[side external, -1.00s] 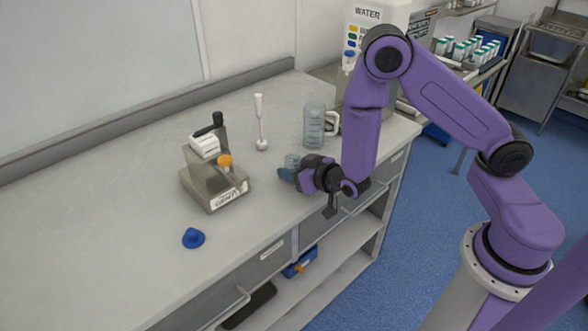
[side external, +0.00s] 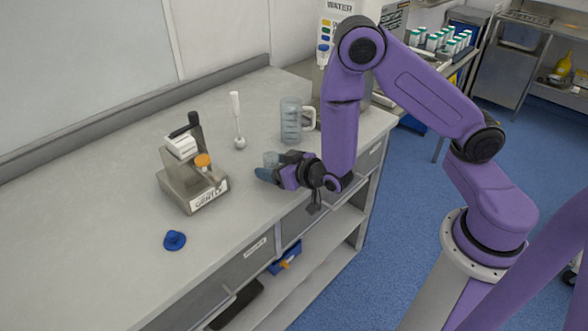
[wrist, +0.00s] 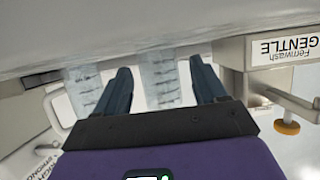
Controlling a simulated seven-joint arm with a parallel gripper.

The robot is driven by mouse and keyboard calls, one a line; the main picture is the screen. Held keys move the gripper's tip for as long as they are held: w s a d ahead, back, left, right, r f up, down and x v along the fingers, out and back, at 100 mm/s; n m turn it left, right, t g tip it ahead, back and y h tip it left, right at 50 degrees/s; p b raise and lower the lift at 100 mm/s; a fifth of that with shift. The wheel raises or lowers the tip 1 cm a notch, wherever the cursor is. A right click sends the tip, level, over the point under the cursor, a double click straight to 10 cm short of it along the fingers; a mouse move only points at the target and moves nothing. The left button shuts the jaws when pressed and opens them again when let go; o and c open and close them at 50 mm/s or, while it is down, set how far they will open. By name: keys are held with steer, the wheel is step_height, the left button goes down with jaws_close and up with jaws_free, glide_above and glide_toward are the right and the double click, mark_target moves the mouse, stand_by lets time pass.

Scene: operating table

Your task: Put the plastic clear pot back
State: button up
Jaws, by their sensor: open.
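The small clear plastic pot (side external: 271,158) stands on the grey worktop near its front edge. My gripper (side external: 266,174) is low beside it in the side view, pointing left along the worktop. In the wrist view, the pot (wrist: 160,76) appears between the two dark blue fingers of my gripper (wrist: 164,78), with room on both sides. The fingers are open, and I see no contact with the pot. The pot's lower part is partly hidden by the gripper in the side view.
A larger clear jug with a handle (side external: 291,122) stands behind my gripper and shows in the wrist view (wrist: 83,92). A white-handled tool (side external: 236,118), the GENTLE dispenser (side external: 190,178) and a blue cap (side external: 174,240) are nearby. The left worktop is clear.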

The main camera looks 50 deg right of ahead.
steer(key=v, duration=1.1)
steer(key=s+a+r+n+g+y, duration=0.2)
steer(key=s+a+n+g+y, duration=0.35)
steer(key=s+a+g, duration=0.55)
steer(key=s+d+r+n+g+h, duration=0.1)
steer(key=s+d+r+n+h, duration=0.1)
steer(key=d, duration=0.5)
steer(key=s+d+r+n+g+h, duration=0.1)
steer(key=s+d+r+n+h, duration=0.2)
steer(key=s+d+r+n, duration=0.2)
steer(key=shift+s+d+r, duration=0.2)
steer(key=shift+s+d, duration=0.8)
steer(key=shift+s, duration=0.15)
